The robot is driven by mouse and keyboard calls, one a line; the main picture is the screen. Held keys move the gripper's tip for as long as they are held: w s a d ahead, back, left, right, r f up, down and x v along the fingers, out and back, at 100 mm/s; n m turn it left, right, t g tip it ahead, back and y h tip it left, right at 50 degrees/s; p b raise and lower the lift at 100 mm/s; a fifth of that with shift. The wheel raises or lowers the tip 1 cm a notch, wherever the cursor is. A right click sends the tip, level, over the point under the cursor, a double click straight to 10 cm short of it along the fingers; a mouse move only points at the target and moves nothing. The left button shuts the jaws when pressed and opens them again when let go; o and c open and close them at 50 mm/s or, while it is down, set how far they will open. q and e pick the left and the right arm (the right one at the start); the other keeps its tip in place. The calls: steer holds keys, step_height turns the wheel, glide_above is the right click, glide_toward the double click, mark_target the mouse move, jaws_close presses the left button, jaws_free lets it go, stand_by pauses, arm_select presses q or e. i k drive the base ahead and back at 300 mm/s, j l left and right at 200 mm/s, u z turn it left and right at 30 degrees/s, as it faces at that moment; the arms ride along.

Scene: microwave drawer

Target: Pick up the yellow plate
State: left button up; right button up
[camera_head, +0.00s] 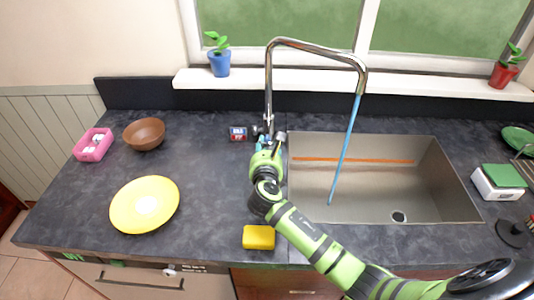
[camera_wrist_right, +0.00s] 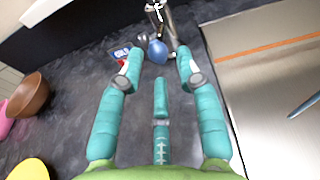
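The round yellow plate (camera_head: 145,204) lies flat on the dark countertop at the left in the head view. In the right wrist view only a piece of the yellow plate (camera_wrist_right: 30,170) shows at the bottom left corner. My right gripper (camera_head: 266,143) is over the counter near the base of the faucet, well to the right of the plate. In the right wrist view its teal fingers (camera_wrist_right: 156,72) are spread apart with nothing between them. My left gripper does not show in either view.
A brown bowl (camera_head: 144,134) and a pink container (camera_head: 93,145) stand behind the plate. A yellow sponge (camera_head: 258,237) lies near the front edge. The metal sink (camera_head: 440,170) and tall faucet (camera_head: 268,85) are at the right. Bare counter (camera_head: 210,180) separates plate and gripper.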

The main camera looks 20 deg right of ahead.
mark_target(123, 215)
steer(key=k+j, duration=0.3)
steer(key=k, duration=0.15)
steer(key=k+j, duration=0.35)
steer(key=k, duration=0.1)
